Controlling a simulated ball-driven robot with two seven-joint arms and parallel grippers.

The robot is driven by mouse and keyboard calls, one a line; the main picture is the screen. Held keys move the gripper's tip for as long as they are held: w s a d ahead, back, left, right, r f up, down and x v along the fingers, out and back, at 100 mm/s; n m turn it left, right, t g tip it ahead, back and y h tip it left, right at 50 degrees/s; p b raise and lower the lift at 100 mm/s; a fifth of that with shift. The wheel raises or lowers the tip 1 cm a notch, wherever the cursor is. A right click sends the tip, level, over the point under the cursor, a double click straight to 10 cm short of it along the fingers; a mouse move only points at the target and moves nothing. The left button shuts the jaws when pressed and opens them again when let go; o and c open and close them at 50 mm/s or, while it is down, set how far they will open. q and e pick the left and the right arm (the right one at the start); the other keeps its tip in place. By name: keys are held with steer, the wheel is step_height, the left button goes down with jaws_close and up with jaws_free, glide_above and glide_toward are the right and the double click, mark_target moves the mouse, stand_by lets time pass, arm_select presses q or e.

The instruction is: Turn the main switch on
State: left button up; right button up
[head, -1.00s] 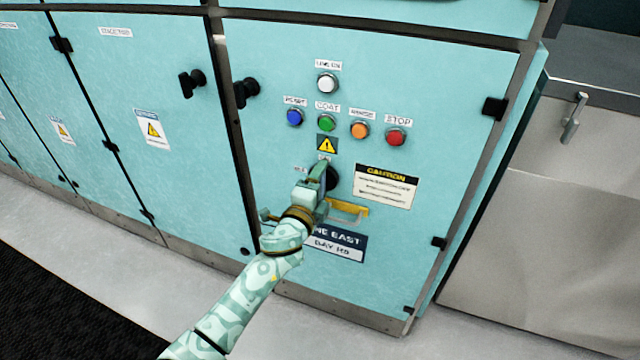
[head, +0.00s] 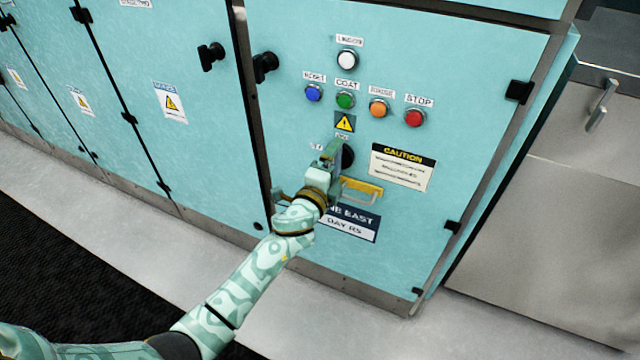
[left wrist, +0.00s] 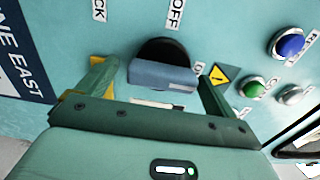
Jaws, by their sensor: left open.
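The main switch (head: 348,157) is a round black knob on the turquoise cabinet door, partly hidden by my gripper in the head view. In the left wrist view the switch (left wrist: 163,78) shows a black disc with a grey-blue bar handle. One end of the handle is beside a partly hidden label starting with "O" (left wrist: 199,68). An "OFF" label (left wrist: 175,13) stands off to the side of the disc. My left gripper (head: 330,154) is open at the switch. Its fingers (left wrist: 152,88) stand on either side of the handle, with visible gaps. My right gripper is not in view.
Above the switch are a warning sign (head: 345,122), a white lamp (head: 347,60), and blue, green, orange and red (head: 415,118) buttons. A yellow piece (head: 362,187) is just below the switch. A caution plate (head: 402,167) is to its right. Grey floor (head: 240,335) lies in front.

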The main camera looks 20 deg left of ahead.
arm_select(q)
steer(key=s+p, duration=0.2)
steer(key=s, duration=1.3)
steer(key=shift+s+a, duration=0.15)
steer(key=shift+a, duration=0.1)
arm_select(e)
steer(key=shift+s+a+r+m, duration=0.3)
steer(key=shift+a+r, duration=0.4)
